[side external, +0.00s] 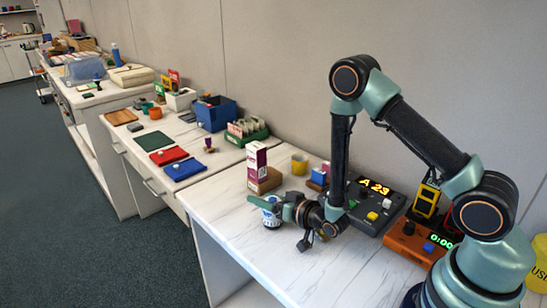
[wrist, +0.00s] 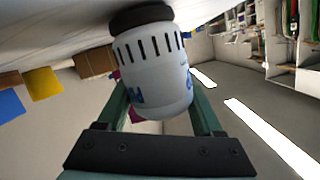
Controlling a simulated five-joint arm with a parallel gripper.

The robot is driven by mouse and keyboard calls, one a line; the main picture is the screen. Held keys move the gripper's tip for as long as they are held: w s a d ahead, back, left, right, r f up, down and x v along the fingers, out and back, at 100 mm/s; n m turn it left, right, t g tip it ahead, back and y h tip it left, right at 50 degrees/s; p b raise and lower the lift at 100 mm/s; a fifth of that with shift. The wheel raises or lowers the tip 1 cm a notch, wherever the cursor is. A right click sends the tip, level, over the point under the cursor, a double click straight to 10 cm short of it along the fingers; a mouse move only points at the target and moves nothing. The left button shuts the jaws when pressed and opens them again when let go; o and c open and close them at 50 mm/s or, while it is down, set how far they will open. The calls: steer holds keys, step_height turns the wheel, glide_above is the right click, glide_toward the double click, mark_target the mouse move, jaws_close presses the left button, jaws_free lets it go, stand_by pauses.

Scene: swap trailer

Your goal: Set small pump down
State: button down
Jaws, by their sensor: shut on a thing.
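The small pump (wrist: 152,75) is a white cylinder with dark slots, a dark end cap and blue marks. In the wrist view it sits between the two green fingers of my gripper (wrist: 160,108). In the side view the pump (side external: 271,216) is upright at the front part of the white marble table (side external: 236,232), partly covered by my gripper (side external: 268,205). My gripper is shut on the pump. Its dark end is very close to the table top; I cannot tell whether it touches.
A white and purple carton (side external: 256,161) stands by a brown block (side external: 267,182) behind the pump. A dark control box (side external: 375,205) with a lit display and an orange timer box (side external: 413,243) are to the right. Bare table lies left of the pump.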

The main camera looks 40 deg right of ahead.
steer(key=shift+f, duration=0.2)
steer(key=shift+c, duration=0.2)
jaws_free()
